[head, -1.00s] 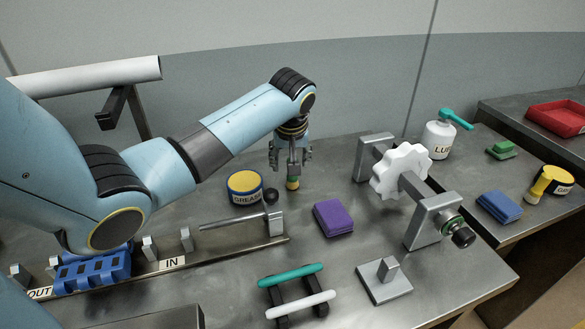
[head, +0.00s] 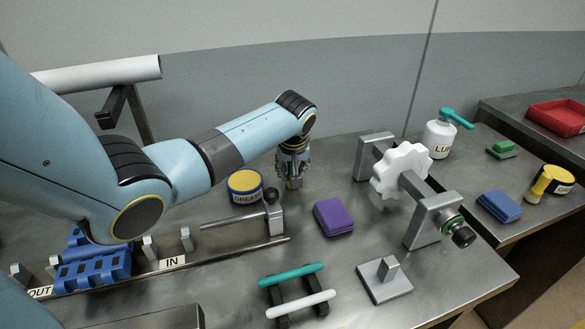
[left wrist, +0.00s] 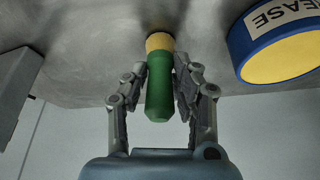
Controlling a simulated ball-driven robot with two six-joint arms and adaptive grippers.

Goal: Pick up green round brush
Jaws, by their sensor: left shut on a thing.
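The green round brush (left wrist: 159,85) has a green handle and a pale yellow end, and shows in the left wrist view between my left gripper's fingers. The yellow end meets the steel table top or is very near it. My left gripper (left wrist: 161,97) is shut on the green handle. In the head view my left gripper (head: 293,182) is low over the table, right of the grease tin, and hides most of the brush. My right gripper is in no view.
The grease tin (head: 245,187) stands close left of the gripper. A purple block (head: 333,217) lies in front, and a stand with a white knobbed wheel (head: 398,171) is to the right. A metal slide bar (head: 235,219) lies front left.

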